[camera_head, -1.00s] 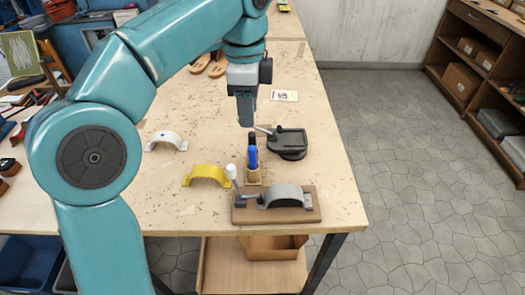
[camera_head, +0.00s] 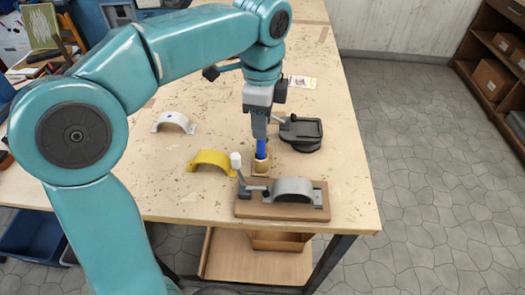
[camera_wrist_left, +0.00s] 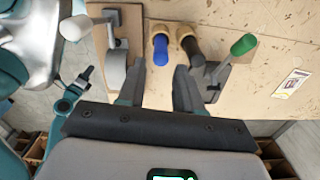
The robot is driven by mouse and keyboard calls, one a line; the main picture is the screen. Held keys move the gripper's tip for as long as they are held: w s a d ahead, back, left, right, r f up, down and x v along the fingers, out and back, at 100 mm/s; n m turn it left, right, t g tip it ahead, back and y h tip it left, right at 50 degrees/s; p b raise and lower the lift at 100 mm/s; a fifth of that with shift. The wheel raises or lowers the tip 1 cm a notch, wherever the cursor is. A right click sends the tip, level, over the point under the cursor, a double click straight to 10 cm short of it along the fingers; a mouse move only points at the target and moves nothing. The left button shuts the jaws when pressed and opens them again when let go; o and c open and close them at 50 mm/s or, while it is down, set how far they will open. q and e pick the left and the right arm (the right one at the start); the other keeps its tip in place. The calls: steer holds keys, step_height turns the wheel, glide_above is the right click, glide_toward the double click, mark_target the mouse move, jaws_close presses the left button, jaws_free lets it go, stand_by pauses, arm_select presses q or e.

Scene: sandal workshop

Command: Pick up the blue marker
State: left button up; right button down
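The blue marker (camera_head: 262,148) stands upright in a small wooden holder (camera_head: 261,168) near the table's front. My left gripper (camera_head: 260,134) points down right at the blue marker's upper end. In the wrist view, the left gripper's fingers (camera_wrist_left: 160,78) are apart, with the blue marker lined up in the gap between them. Whether a finger touches it cannot be told. My right gripper is not seen.
A clamp board (camera_head: 252,210) with a grey arch and white-tipped handle stands just in front of the holder. A black fixture (camera_head: 302,135) is behind right; its green handle (camera_wrist_left: 244,44) shows in the wrist view. Yellow (camera_head: 212,160) and white (camera_head: 174,122) arches lie left.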

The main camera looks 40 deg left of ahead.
arm_select(q)
step_height(320, 180, down, 4)
steer(key=shift+s+a+f, duration=0.1)
steer(key=shift+a+f, duration=0.05)
steer(key=shift+f, duration=0.6)
steer(key=c, duration=0.6)
steer(key=shift+r, duration=0.15)
step_height(320, 180, up, 20)
steer(key=p, duration=0.4)
